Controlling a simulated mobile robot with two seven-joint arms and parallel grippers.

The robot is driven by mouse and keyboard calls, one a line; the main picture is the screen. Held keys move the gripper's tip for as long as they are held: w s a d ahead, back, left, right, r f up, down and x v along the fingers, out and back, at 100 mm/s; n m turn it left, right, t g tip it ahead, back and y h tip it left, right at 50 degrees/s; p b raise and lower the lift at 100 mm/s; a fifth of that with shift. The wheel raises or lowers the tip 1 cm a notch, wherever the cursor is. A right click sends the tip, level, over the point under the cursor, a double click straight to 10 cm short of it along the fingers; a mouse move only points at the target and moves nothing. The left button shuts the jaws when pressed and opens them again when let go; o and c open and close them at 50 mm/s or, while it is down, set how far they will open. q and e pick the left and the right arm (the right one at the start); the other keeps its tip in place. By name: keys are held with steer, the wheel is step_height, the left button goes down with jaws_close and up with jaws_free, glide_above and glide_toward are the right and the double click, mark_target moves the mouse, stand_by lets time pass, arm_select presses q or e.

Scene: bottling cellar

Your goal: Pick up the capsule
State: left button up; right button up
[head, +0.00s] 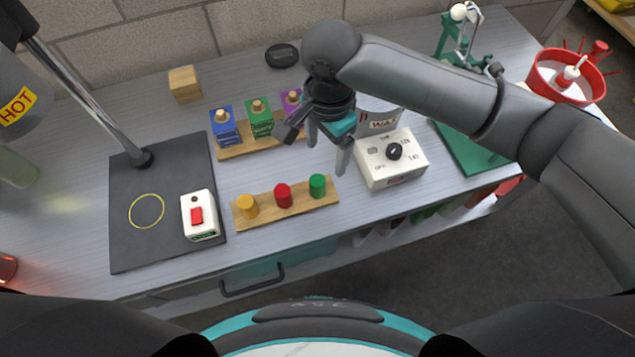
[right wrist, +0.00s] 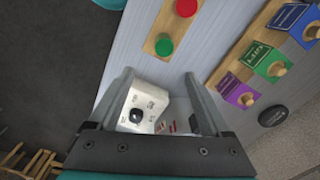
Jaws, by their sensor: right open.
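Three small capsule-like caps stand in a row on a wooden strip (head: 263,206) near the bench's front: a yellow cap (head: 247,207), a red cap (head: 284,195) and a green cap (head: 317,185). My right gripper (head: 327,147) is open and empty, fingers pointing down, above and behind the green cap, beside the white heater box. In the right wrist view the green cap (right wrist: 165,46) lies beyond the fingertips and the red cap (right wrist: 186,7) is at the top edge. No cap is between the fingers. My left gripper does not show.
The white knob box (head: 391,158) with a wax pot (head: 379,121) stands close right of my gripper. Blue (head: 224,128), green (head: 260,118) and purple (head: 291,103) boxes stand behind. A dark mat (head: 130,240) with a switch box (head: 200,214) lies left.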

mark_target(319, 180)
step_height(319, 180, down, 6)
steer(key=shift+a+f+b, duration=0.1)
steer(key=shift+f+b, duration=0.15)
steer(key=shift+b, duration=0.15)
steer(key=f, duration=0.2)
steer(key=a+f+b, duration=0.1)
steer(key=f, duration=0.1)
steer(key=shift+f, duration=0.6)
steer(key=c, duration=0.8)
